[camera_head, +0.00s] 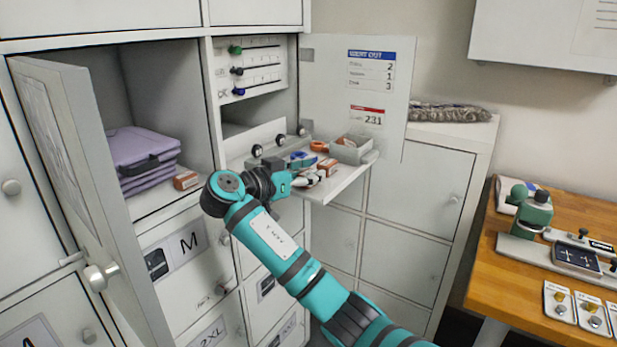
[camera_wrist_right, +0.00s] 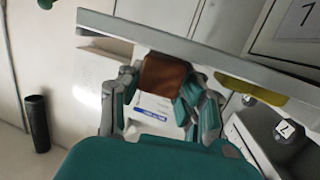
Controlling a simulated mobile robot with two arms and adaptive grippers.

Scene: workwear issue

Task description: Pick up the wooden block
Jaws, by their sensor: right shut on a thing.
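A brown wooden block (camera_wrist_right: 163,75) is between the fingers of my right gripper (camera_wrist_right: 160,95) in the wrist view. The fingers are shut on its two sides. In the head view my right gripper (camera_head: 312,178) is at the front of the pull-out shelf, and a brown block (camera_head: 327,167) shows at its fingertips. Whether the block is clear of the shelf I cannot tell. My left gripper is not in view.
The pull-out shelf (camera_head: 350,182) also bears a grey bin (camera_head: 351,149) and several small items. An open locker door (camera_head: 85,190) stands left, beside folded purple clothes (camera_head: 143,157) and another brown block (camera_head: 186,180). A wooden workbench (camera_head: 500,268) is at right.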

